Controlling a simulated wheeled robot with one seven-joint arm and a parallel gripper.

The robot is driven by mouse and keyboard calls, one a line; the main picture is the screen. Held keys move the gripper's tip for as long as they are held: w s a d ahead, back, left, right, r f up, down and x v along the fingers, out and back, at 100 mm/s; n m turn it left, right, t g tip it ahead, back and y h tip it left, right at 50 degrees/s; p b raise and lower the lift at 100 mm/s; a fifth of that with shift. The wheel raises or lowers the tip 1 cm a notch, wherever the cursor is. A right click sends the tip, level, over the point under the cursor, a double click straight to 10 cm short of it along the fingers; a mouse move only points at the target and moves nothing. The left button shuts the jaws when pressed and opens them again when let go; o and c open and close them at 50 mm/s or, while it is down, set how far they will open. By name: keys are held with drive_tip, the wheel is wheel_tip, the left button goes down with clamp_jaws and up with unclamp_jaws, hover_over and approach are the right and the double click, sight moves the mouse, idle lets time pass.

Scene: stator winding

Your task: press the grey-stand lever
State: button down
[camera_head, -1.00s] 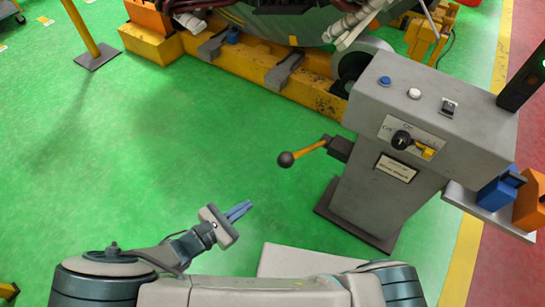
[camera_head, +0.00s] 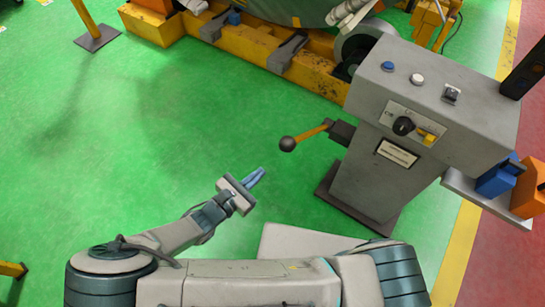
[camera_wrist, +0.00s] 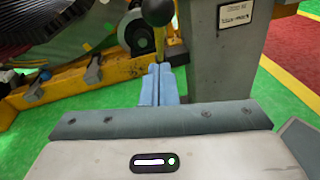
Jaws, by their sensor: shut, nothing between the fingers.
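The grey stand (camera_head: 385,180) is on the right in the head view, with a control panel on its sloped top. Its lever (camera_head: 311,135) sticks out to the left, a yellow rod with a dark round knob (camera_head: 288,144). My gripper (camera_head: 258,177) is shut and empty, its blue fingers below and left of the knob, apart from it in the head view. In the wrist view the shut fingers (camera_wrist: 157,84) point at the lever knob (camera_wrist: 158,11), which appears just beyond the fingertips. The grey stand (camera_wrist: 222,60) fills the right of that view.
A yellow machine base (camera_head: 255,62) with dark brackets runs along the back. A side shelf (camera_head: 485,200) on the stand carries blue and orange blocks. A yellow post (camera_head: 86,18) stands at the upper left. Green floor to the left is clear.

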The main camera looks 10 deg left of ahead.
drive_tip(key=w+d+r, duration=0.2)
drive_tip(key=w+d, duration=0.1)
drive_tip(key=w, duration=0.2)
drive_tip(key=shift+w+d+p, duration=0.15)
drive_tip(key=shift+d+p, duration=0.1)
drive_tip(key=shift+p, duration=0.05)
drive_tip(key=shift+r, duration=0.1)
